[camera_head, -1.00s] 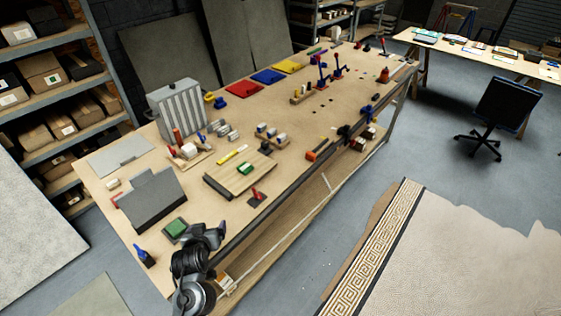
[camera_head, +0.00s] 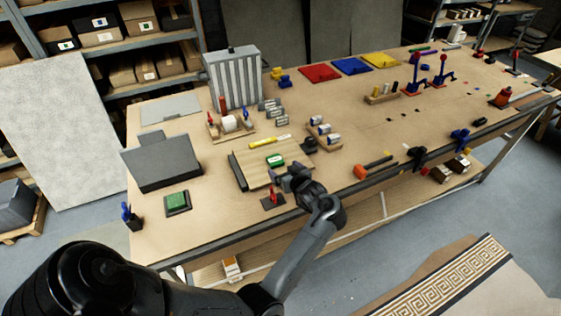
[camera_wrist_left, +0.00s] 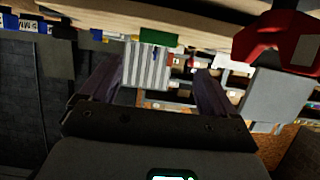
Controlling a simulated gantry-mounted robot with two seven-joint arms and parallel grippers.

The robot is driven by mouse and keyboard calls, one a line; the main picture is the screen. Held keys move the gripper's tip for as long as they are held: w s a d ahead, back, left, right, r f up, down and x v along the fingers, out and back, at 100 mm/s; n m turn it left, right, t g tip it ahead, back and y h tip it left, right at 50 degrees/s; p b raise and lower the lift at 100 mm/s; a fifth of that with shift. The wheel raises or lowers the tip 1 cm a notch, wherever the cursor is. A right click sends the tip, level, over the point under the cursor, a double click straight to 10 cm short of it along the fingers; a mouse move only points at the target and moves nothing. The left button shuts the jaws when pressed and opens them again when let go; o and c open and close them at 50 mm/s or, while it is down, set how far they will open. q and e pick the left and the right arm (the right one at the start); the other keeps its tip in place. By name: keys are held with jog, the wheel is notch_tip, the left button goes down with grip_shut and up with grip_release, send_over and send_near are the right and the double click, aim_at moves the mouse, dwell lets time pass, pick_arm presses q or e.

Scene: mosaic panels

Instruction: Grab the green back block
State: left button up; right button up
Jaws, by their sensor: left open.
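A green block (camera_head: 275,160) lies on a light wooden board (camera_head: 256,172) near the front of the workbench. It also shows in the left wrist view (camera_wrist_left: 159,39), at the top between the fingers. A second green block (camera_head: 177,203) sits on a dark pad (camera_head: 189,207) further left, in front of a grey box. My left gripper (camera_head: 288,173) is beside the near right of the block on the board. Its fingers (camera_wrist_left: 157,78) are spread with nothing between them; I cannot tell the exact gap to the block. My right gripper is not in view.
A red-handled tool (camera_head: 273,196) stands close to the gripper at the board's front. A yellow marker (camera_head: 269,140) lies behind the block. A small rack with cylinders (camera_head: 323,133) stands to the right. A grey ribbed case (camera_head: 232,78) stands further back.

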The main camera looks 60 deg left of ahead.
aim_at(276, 161)
pick_arm(q)
jog(key=shift+x, duration=1)
jog(key=shift+w+x, duration=0.15)
jog(key=shift+x, duration=1.3)
jog(key=shift+w+x, duration=0.15)
jog(key=shift+x, duration=1.25)
jog(key=shift+d+f, duration=0.15)
jog(key=c, duration=1.1)
jog(key=shift+c, duration=0.2)
